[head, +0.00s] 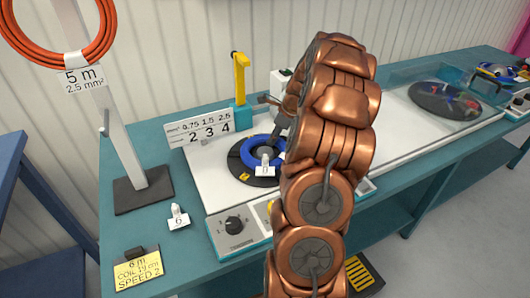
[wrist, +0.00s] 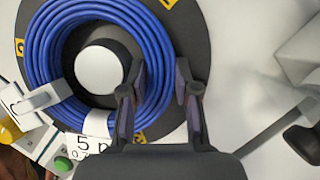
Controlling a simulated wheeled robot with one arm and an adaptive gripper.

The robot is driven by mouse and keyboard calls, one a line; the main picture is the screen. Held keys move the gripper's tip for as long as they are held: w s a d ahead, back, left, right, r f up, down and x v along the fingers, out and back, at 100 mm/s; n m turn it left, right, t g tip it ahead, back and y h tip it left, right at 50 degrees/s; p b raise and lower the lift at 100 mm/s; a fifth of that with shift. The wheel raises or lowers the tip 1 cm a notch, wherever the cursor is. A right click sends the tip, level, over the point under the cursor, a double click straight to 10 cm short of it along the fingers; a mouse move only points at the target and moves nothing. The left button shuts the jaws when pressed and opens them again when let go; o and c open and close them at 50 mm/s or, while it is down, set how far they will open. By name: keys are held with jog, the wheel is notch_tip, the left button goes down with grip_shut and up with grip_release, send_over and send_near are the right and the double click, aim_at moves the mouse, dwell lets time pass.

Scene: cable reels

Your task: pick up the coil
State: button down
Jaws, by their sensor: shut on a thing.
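The blue coil (head: 247,152) is a ring of cable around the hub of a black turntable (head: 240,172) on the white machine. It fills the upper left of the wrist view (wrist: 50,60), around the white-topped hub (wrist: 97,69). My gripper (wrist: 158,85) has one finger inside the ring and one outside, shut on the coil's right side. In the head view the gripper is at the coil's right edge, partly hidden by my copper arm. A white tag reading "5" is at the coil's lower edge in the wrist view (wrist: 88,145). Whether the coil is lifted cannot be told.
A sign reading "2 3 4" (head: 208,128) and a yellow post (head: 240,75) stand behind the turntable. A dial (head: 234,224) is at the front. An orange coil (head: 62,60) hangs on a stand at left. A second disc under a clear cover (head: 440,98) is at right.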

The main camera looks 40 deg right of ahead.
jog(key=shift+r, duration=0.1)
jog(key=shift+r+b, duration=0.5)
jog(key=shift+r, duration=1.15)
jog(key=s+a+b, duration=0.1)
jog(key=s+a, duration=0.1)
jog(key=s, duration=0.2)
jog(key=s+a+r, duration=0.1)
jog(key=s+a, duration=0.1)
jog(key=s, duration=0.3)
jog(key=s+a+b, duration=0.1)
jog(key=s+a, duration=0.1)
jog(key=s, duration=0.2)
jog(key=shift+s+r+b, duration=0.2)
jog(key=shift+s+b, duration=0.1)
jog(key=shift+s, duration=0.1)
jog(key=shift+s+a, duration=0.25)
jog(key=shift+s, duration=0.2)
